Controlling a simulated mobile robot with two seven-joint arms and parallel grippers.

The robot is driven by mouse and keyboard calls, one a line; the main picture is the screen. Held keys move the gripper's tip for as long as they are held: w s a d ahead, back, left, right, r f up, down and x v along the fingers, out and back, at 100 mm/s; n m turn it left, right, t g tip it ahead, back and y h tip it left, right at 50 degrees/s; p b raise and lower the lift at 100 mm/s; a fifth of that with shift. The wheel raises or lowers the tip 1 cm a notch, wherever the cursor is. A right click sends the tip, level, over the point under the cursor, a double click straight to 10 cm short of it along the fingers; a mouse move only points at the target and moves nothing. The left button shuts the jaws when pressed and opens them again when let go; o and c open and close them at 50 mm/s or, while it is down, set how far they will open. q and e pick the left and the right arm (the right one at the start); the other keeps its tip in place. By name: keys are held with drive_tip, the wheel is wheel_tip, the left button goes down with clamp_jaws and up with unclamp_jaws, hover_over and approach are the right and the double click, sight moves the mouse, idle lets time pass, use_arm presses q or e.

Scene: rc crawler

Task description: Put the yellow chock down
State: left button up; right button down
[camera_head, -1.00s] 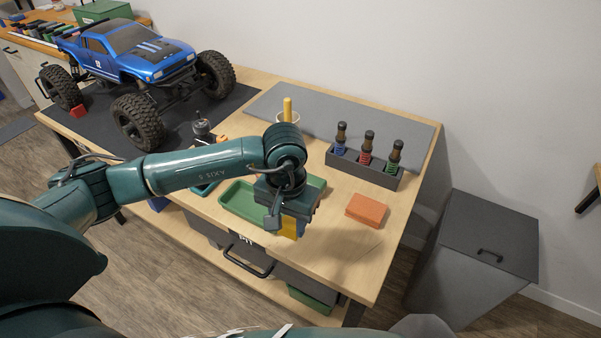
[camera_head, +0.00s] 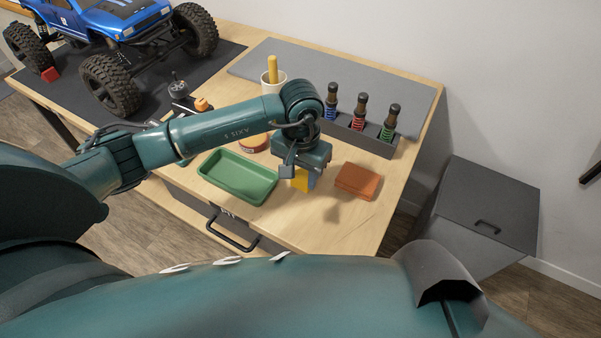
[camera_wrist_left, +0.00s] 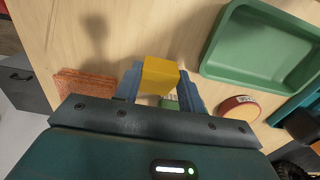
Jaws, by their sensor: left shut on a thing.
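My left gripper (camera_head: 306,181) is shut on the yellow chock (camera_head: 300,180), above the wooden table between the green tray and the orange-brown block. In the left wrist view, the yellow chock (camera_wrist_left: 160,75) sits between the two blue-grey fingers of the gripper (camera_wrist_left: 160,84). A shadow lies on the bare wood nearby, and the chock appears to be clear of the surface; the exact height cannot be told. A red chock (camera_head: 50,74) lies by a wheel of the blue truck (camera_head: 110,22). My right gripper does not show.
The green tray (camera_head: 205,184) looks empty, left of the gripper. The orange-brown block (camera_head: 358,181) lies to its right. Behind stand a rack (camera_head: 376,147) of shock absorbers and a cup (camera_head: 270,86) with a yellow handle. Bare wood (camera_head: 330,225) lies in front.

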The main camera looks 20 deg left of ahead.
use_arm(q)
drive_tip(key=shift+f, duration=0.5)
drive_tip(key=shift+f+b, duration=0.25)
drive_tip(key=shift+b, duration=0.05)
drive_tip(key=o, duration=1)
drive_tip(key=shift+r, duration=0.1)
drive_tip(key=shift+o, duration=0.2)
